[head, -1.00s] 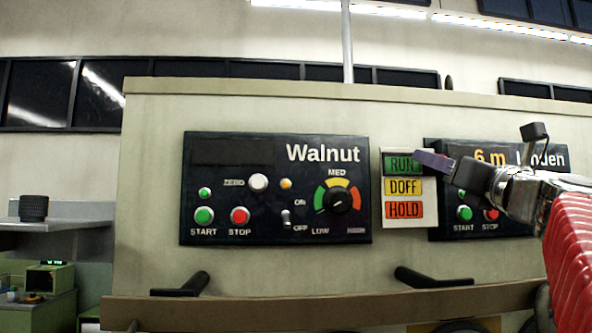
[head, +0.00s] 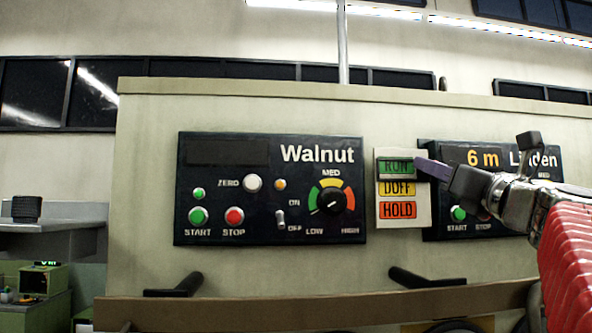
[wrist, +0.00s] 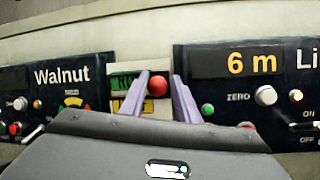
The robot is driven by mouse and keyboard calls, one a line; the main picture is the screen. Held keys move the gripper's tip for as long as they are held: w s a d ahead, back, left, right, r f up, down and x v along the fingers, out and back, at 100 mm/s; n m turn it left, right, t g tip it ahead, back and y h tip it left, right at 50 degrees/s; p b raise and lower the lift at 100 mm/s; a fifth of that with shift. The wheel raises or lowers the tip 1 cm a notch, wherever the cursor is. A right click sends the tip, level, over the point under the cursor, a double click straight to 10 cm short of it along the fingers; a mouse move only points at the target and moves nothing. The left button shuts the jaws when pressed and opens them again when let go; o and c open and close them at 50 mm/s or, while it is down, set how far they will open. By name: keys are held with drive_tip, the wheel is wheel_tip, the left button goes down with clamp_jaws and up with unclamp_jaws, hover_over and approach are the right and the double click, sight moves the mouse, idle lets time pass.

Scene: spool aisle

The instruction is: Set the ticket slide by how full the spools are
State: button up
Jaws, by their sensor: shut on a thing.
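The ticket board (head: 403,218) is a pale plate with green RUN, yellow DOFF and orange HOLD labels from top to bottom. My gripper (head: 420,167) reaches in from the right and is shut on the slide's red knob (wrist: 157,86), seen between the purple fingers in the wrist view. The Walnut panel (head: 270,215) has a dark display. The Linden panel (head: 433,228) shows 6 m, partly behind my arm. No spools are clearly visible.
Buttons, a toggle switch and a black dial (head: 332,201) sit on the Walnut panel, left of the board. Two dark pegs (head: 178,285) (head: 425,279) stick out below, above a brown rail (head: 250,310). A grey shelf (head: 55,225) stands at far left.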

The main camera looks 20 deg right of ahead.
drive_tip(key=shift+a+f, duration=0.2)
drive_tip(key=shift+f, duration=1.7)
drive_tip(key=shift+a+f, duration=0.15)
drive_tip(key=shift+f, duration=1.7)
drive_tip(key=o, duration=1.1)
drive_tip(key=shift+d+f, duration=0.1)
drive_tip(key=shift+d, duration=0.05)
drive_tip(key=shift+r, duration=5)
